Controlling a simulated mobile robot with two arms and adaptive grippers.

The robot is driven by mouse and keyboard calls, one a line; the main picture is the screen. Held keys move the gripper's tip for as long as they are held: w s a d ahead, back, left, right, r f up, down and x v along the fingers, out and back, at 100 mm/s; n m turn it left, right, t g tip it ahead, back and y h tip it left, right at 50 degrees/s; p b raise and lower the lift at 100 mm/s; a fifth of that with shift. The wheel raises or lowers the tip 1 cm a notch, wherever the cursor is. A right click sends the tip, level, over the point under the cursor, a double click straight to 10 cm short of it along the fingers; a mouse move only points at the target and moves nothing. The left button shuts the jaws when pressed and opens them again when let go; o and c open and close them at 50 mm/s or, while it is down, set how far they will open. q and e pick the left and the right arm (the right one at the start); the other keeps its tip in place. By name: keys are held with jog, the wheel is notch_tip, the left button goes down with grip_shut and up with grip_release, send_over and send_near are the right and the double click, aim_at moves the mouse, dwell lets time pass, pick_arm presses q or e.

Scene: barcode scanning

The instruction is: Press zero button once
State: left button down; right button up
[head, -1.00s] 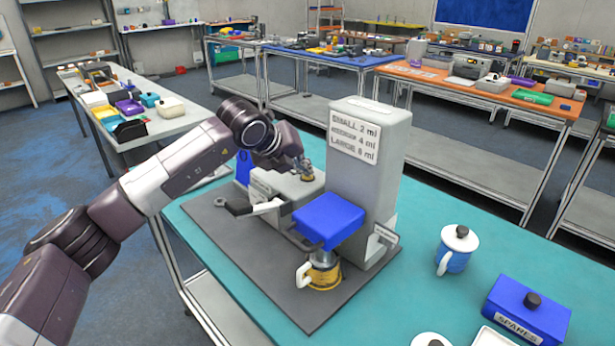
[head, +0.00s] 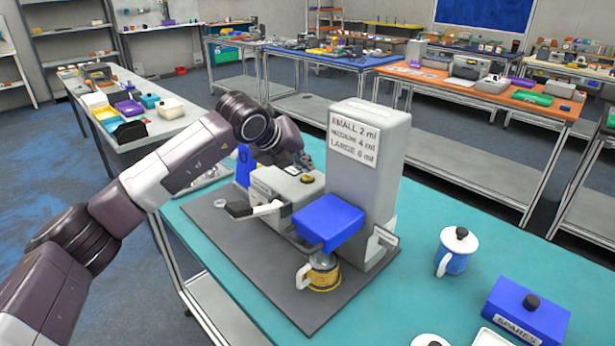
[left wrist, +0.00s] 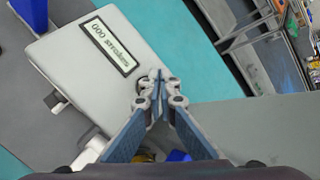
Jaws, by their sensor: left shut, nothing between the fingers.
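A grey dispensing machine (head: 368,190) with a sign of small, medium and large volumes stands on a dark mat (head: 205,215). Its low grey box (head: 277,190) has a small dark and yellow round button (head: 307,178) on top; I cannot read any mark on it. My left gripper (head: 303,161) is shut and empty, just above and behind that button. In the left wrist view the shut fingertips (left wrist: 158,88) are beside a "000 strokes" label (left wrist: 114,46) on the pale box. Whether they touch the box is unclear. My right gripper is not in view.
A blue block (head: 328,220) juts from the machine over a yellow-banded cup (head: 321,272). A blue lidded mug (head: 456,250) and a blue SPARES box (head: 525,312) stand at right. The teal table between is clear.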

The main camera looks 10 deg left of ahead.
aim_at(305, 178)
pick_arm(q)
jog(key=shift+r, duration=0.1)
jog(key=shift+r+p, duration=1.15)
jog(key=shift+r, duration=1.3)
jog(key=shift+f, duration=0.1)
